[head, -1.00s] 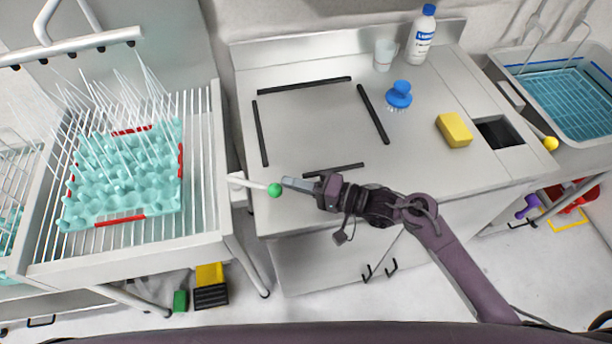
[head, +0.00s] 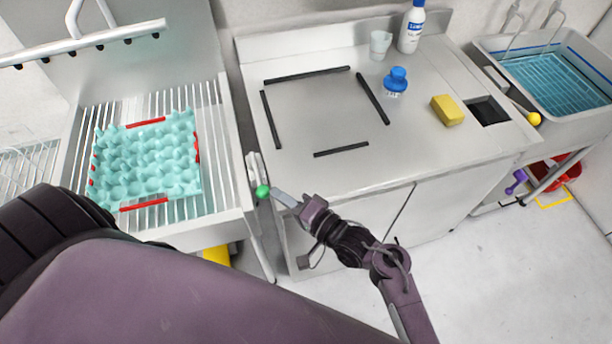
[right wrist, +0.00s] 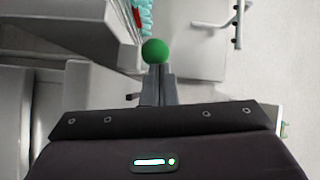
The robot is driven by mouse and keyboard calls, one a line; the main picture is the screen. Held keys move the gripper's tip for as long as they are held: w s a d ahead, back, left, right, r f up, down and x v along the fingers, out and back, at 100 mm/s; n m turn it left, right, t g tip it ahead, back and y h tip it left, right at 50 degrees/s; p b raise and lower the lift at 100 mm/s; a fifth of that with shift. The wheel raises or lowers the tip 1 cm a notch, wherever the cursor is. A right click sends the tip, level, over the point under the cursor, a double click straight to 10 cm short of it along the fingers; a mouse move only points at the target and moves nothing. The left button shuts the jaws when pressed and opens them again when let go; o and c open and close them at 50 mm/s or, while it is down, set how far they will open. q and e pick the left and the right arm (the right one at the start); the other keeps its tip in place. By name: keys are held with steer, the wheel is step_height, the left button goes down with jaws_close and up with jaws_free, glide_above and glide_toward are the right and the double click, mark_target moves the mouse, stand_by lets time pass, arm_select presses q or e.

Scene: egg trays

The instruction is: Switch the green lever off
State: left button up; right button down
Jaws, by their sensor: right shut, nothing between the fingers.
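The green lever's round knob (head: 262,191) is at the front left corner of the steel counter. Its pale arm (head: 253,166) rises behind the knob and slants slightly. My right gripper (head: 281,197) is shut and empty, with its fingertips just right of the knob. In the right wrist view the green knob (right wrist: 155,51) lies straight beyond the closed fingertips (right wrist: 157,73); whether they touch cannot be told. A turquoise egg tray (head: 148,163) sits on the wire rack, and no water streams show over it. My left gripper is not in view.
The steel counter (head: 335,175) carries black strips, a blue brush (head: 396,80), a yellow sponge (head: 447,110), a cup (head: 380,44) and a bottle (head: 411,28). A sink (head: 495,62) with a yellow knob (head: 534,118) stands right. My own large purple part fills the lower left.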

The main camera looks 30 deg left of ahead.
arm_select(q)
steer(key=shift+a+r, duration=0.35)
arm_select(e)
steer(key=shift+s+a, duration=0.35)
steer(key=shift+s, duration=0.4)
steer(key=shift+s, duration=0.15)
arm_select(q)
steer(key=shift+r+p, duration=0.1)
steer(key=shift+p, duration=0.25)
arm_select(e)
steer(key=shift+r, duration=0.1)
